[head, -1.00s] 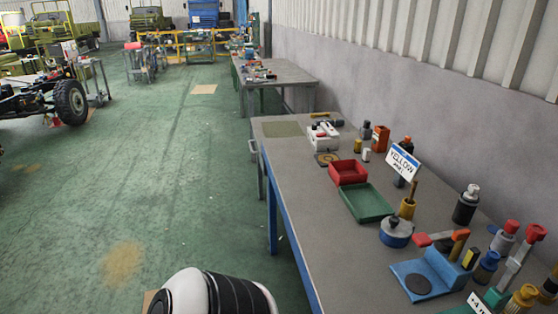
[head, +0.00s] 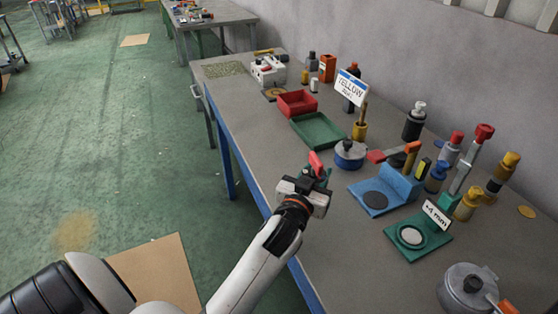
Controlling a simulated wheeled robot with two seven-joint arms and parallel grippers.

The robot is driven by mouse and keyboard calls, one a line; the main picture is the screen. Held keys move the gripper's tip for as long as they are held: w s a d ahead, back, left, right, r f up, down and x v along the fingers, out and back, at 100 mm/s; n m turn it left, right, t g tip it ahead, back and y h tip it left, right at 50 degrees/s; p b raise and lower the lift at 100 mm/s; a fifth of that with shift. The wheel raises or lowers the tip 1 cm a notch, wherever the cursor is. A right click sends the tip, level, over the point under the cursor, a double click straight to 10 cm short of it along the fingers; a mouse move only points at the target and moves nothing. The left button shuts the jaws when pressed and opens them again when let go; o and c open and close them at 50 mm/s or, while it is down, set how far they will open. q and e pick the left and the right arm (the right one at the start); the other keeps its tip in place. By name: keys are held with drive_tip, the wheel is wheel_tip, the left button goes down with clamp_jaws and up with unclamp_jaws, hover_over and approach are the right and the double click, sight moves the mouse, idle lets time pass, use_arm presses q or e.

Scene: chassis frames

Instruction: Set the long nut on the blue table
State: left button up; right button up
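The blue table is the near workbench, with a grey top (head: 262,150) and blue legs and edge. My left gripper (head: 313,178) is over its near left part, with its arm coming in from the bottom left. A small red piece with some green beside it (head: 316,161) sticks out at its fingertips, and the gripper appears shut on it. The fingers are partly hidden by the gripper body. I cannot tell whether the piece is the long nut, or whether it touches the table. My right gripper is out of view.
A green tray (head: 318,143) and a red tray (head: 281,107) lie beyond the gripper. A blue stand (head: 364,208), a green stand (head: 394,253) and several bottles crowd the right side. The table's front middle is bare.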

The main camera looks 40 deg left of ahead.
use_arm(q)
drive_tip(key=w+a+r+n+y+b, duration=0.1)
drive_tip(key=w+a+r, duration=0.15)
drive_tip(key=w, duration=0.25)
drive_tip(key=f, duration=0.4)
drive_tip(key=f+b, duration=0.1)
drive_tip(key=f, duration=0.1)
drive_tip(key=shift+w+a, duration=0.15)
drive_tip(key=shift+a, duration=0.25)
drive_tip(key=shift+f, duration=1.95)
drive_tip(key=shift+f+b, duration=0.1)
drive_tip(key=shift+b, duration=0.2)
drive_tip(key=o, duration=1.2)
drive_tip(key=shift+c, duration=0.2)
drive_tip(key=b+v, duration=0.1)
drive_tip(key=v, duration=1.1)
drive_tip(key=shift+d+r, duration=0.15)
drive_tip(key=shift+r, duration=0.1)
